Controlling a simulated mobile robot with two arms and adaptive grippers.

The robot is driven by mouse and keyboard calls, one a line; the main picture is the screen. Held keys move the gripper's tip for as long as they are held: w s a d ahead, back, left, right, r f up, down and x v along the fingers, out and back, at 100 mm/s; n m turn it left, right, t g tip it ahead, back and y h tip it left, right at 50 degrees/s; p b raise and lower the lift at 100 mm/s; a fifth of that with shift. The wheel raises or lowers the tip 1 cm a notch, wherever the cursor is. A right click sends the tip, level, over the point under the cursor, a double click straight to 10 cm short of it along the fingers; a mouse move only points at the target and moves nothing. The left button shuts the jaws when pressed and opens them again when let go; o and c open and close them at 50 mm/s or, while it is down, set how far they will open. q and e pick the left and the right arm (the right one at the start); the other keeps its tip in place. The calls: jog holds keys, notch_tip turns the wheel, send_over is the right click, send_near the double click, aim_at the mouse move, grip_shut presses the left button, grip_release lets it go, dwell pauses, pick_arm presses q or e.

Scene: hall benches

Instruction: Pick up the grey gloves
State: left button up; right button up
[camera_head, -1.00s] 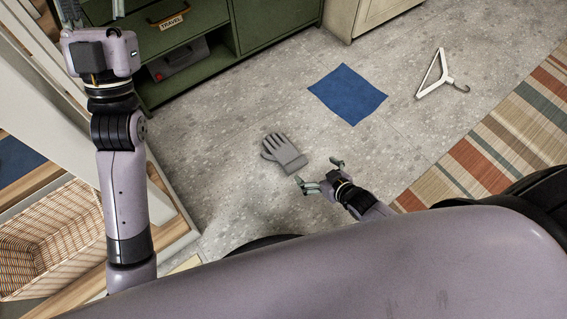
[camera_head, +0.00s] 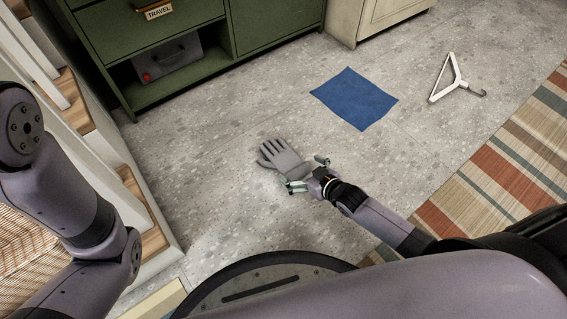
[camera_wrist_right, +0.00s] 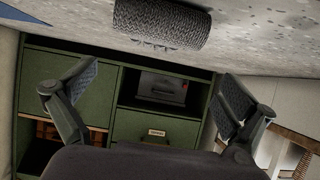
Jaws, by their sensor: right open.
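The grey gloves (camera_head: 281,157) lie on the speckled grey floor in the head view, fingers toward the upper left. In the right wrist view the ribbed grey cuff of the gloves (camera_wrist_right: 161,24) shows near the top, ahead of the fingertips. My right gripper (camera_head: 308,174) is open, low at the cuff end of the gloves, with a fingertip to each side of the cuff. Its fingers (camera_wrist_right: 158,88) are spread and empty in the wrist view. I cannot tell whether they touch the gloves. My left arm shows at the left edge of the head view, but its gripper is out of the picture.
A blue cloth (camera_head: 354,98) and a white hanger (camera_head: 450,79) lie on the floor to the right. A striped rug (camera_head: 500,165) is at the right. A green cabinet (camera_head: 170,95) with a grey box (camera_head: 168,62) stands behind. A wicker basket (camera_head: 22,245) is at the left.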

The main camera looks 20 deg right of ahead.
aim_at(283, 158)
jog(key=b+x, duration=0.3)
jog(key=x, duration=0.1)
jog(key=shift+w+f, duration=0.1)
jog(key=shift+f, duration=0.15)
jog(key=shift+w+a, duration=0.15)
jog(key=shift+w, duration=0.2)
jog(key=b+x, duration=0.4)
jog(key=b, duration=0.1)
jog(key=shift+s+d+f, duration=0.1)
jog(key=shift+d+f, duration=0.1)
jog(key=shift+f, duration=0.15)
jog(key=shift+w+a+f+b, duration=0.15)
jog(key=shift+w+a+b, duration=0.1)
jog(key=shift+w+b, duration=0.3)
jog(key=shift+c, duration=0.4)
jog(key=c, duration=0.9)
